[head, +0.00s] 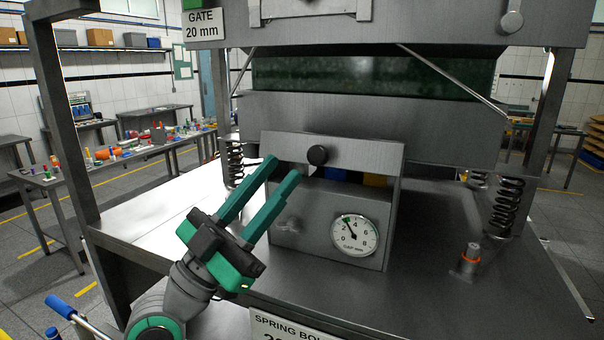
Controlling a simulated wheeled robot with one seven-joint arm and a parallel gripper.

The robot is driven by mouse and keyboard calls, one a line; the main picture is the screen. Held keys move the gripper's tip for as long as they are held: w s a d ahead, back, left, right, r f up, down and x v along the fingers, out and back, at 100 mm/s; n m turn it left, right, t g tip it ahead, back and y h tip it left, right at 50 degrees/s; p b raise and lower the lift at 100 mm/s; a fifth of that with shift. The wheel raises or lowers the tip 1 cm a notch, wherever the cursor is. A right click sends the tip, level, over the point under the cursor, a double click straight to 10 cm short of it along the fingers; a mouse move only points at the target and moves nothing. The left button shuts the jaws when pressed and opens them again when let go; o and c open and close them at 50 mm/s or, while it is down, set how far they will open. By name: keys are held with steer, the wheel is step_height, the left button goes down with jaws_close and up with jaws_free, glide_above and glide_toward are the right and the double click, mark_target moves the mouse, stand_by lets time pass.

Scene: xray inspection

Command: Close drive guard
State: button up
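My gripper (282,168) has two long green fingers, spread apart and empty. Its fingertips are just left of the knob, in front of the housing. I cannot tell whether they touch the plate. The guard's hinge is not clearly visible.
A round gauge (354,235) is on the housing front, with a small grey knob (289,226) to its left. Coil springs (505,205) and a post with an orange ring (469,257) stand on the metal deck (450,290). A frame upright (62,110) rises at left.

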steer(key=s+a, duration=0.3)
steer(key=a, duration=0.1)
steer(key=shift+s+a, duration=0.35)
steer(key=shift+a, duration=0.05)
steer(key=shift+d+r, duration=0.1)
steer(key=shift+r, duration=0.05)
steer(key=c, duration=0.7)
steer(key=shift+w+d+r, duration=0.1)
steer(key=shift+d+r, duration=0.15)
steer(key=shift+r, duration=0.1)
jaws_close()
steer(key=w+r+n+t+y, duration=0.2)
steer(key=w+r+n+y, duration=0.2)
steer(key=r+n+y, duration=0.75)
steer(key=w+d+f+m+y, duration=0.1)
steer(key=w+d+f, duration=0.2)
steer(key=w+f, duration=0.3)
steer(key=shift+w+f+y, duration=0.15)
steer(key=shift+w+y, duration=0.2)
steer(key=shift+w, duration=0.85)
